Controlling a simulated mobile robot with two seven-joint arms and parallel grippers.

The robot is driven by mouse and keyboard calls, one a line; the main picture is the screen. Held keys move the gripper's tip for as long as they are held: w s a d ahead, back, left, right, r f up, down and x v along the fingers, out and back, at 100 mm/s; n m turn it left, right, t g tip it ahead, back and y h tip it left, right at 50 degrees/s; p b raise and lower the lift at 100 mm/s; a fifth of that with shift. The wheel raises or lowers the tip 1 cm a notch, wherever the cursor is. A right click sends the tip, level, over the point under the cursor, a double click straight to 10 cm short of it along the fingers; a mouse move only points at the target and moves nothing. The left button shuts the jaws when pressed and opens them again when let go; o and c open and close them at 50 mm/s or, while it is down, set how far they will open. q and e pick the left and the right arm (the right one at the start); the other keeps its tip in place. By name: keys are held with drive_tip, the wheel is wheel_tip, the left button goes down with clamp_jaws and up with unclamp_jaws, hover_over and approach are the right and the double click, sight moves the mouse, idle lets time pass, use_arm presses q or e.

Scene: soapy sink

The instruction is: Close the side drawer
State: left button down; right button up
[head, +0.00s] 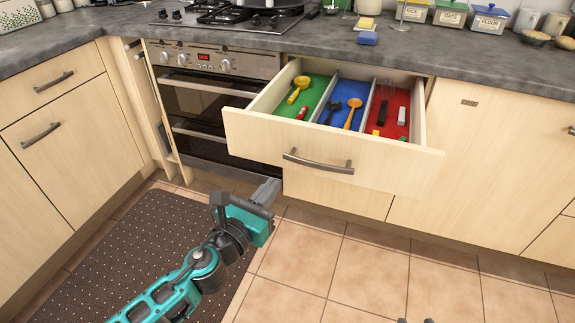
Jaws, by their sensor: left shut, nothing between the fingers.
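A wide wooden drawer (255,135) with a curved metal handle (318,162) stands pulled out to the right of the oven. Its inside has green, blue and red sections holding utensils. A narrow tall pull-out panel (160,120) left of the oven also stands out from the cabinet line. I cannot tell which of the two is the side drawer. My left gripper (268,191) is shut and empty, below and left of the wide drawer's front and apart from its handle.
The oven (215,62) is behind my left arm, under the hob (230,14). A dark dotted mat (125,250) lies on the tiled floor (365,275). The grey counter (430,55) runs along the back, with jars and sponges on it. Floor to the right is clear.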

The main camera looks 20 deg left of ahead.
sight(294, 161)
use_arm(q)
drive_tip(key=w, duration=0.2)
drive_tip(key=w+d, duration=0.1)
drive_tip(key=w, duration=0.4)
drive_tip(key=shift+w+d, duration=0.25)
use_arm(e)
drive_tip(key=shift+s, duration=0.15)
